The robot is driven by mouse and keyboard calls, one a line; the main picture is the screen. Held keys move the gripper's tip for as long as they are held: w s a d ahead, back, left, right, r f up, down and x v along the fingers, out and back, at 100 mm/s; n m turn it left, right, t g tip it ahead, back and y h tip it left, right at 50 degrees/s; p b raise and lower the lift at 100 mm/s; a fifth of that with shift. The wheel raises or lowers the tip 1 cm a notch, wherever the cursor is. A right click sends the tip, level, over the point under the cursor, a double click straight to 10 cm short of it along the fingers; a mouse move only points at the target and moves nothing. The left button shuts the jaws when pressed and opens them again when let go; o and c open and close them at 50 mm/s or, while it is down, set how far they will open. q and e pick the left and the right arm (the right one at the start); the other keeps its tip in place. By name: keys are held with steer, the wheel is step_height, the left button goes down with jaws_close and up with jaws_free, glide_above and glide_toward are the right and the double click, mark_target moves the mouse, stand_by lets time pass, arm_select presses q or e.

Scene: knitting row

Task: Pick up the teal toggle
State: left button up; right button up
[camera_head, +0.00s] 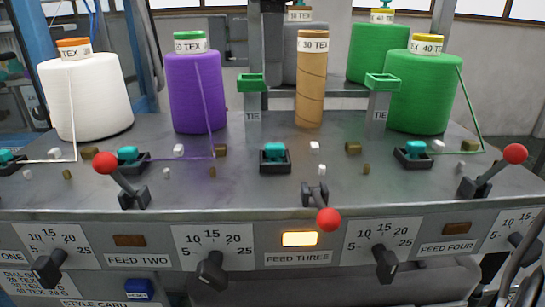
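Several teal toggles sit in black square bases along the grey machine top: one at the far left edge (8,155), one in front of the white cone (128,153), one in the middle (274,151) and one at the right (415,148). None is touched by a gripper. Part of my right gripper (514,275) shows as dark curved metal at the lower right edge, in front of the panel and well away from the toggles. It is cut off by the frame, so its opening is unclear. My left gripper is out of view.
White (85,95), purple (197,95) and green (418,95) yarn cones and a bare brown tube (311,80) stand behind. Red-knobbed levers (105,163) rise at left and right; the middle one (328,219) tips forward. The FEED THREE lamp (300,239) glows. Small blocks lie around.

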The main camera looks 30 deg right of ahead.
glide_above(275, 144)
steer(key=f, duration=0.4)
steer(key=shift+w+a+f, duration=0.1)
steer(key=shift+a+f, duration=0.15)
steer(key=shift+d+f+p, duration=0.2)
steer(key=shift+f+p, duration=0.1)
steer(key=shift+f, duration=2.55)
jaws_close()
